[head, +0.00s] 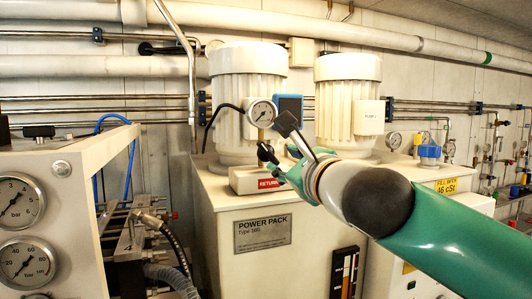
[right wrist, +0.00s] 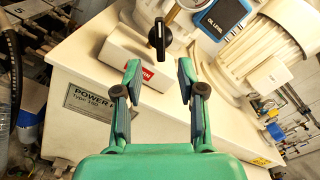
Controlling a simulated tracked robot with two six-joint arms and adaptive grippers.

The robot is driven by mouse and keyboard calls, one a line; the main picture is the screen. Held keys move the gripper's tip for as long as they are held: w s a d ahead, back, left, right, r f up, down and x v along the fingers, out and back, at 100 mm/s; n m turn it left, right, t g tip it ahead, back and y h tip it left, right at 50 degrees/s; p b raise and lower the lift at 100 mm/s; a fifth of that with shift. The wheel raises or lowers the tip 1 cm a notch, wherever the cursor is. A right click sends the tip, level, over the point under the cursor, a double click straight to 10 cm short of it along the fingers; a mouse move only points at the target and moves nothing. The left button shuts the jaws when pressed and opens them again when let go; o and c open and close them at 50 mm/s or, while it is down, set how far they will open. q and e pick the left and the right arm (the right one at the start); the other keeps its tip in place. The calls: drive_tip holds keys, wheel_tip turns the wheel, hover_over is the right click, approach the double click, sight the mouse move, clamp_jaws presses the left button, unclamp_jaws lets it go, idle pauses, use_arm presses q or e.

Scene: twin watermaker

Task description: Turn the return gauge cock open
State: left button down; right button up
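The return gauge cock (head: 265,152) has a small black handle, above the red RETURN label (head: 268,183) on the white block of the power pack and below a round gauge (head: 262,112). In the right wrist view the cock handle (right wrist: 159,36) points up and down the picture on a brass-coloured stem. My right gripper (head: 279,148) is close to it in the head view, partly covering the block. In the right wrist view my right gripper (right wrist: 159,72) is open and empty, with the handle beyond and between its fingertips, apart from both. My left gripper is not in view.
Two white ribbed motors (head: 348,100) stand on the power pack behind the cock. A blue OIL LEVEL box (head: 289,107) is close behind the gauge. A panel with pressure gauges (head: 50,220) stands at the left, with hoses (head: 172,240) between it and the power pack.

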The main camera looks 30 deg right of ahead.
sight(269, 154)
drive_tip(key=p+x, duration=0.1)
drive_tip(key=x, duration=0.9)
drive_tip(key=shift+w, duration=0.1)
drive_tip(key=shift+a, duration=0.1)
clamp_jaws()
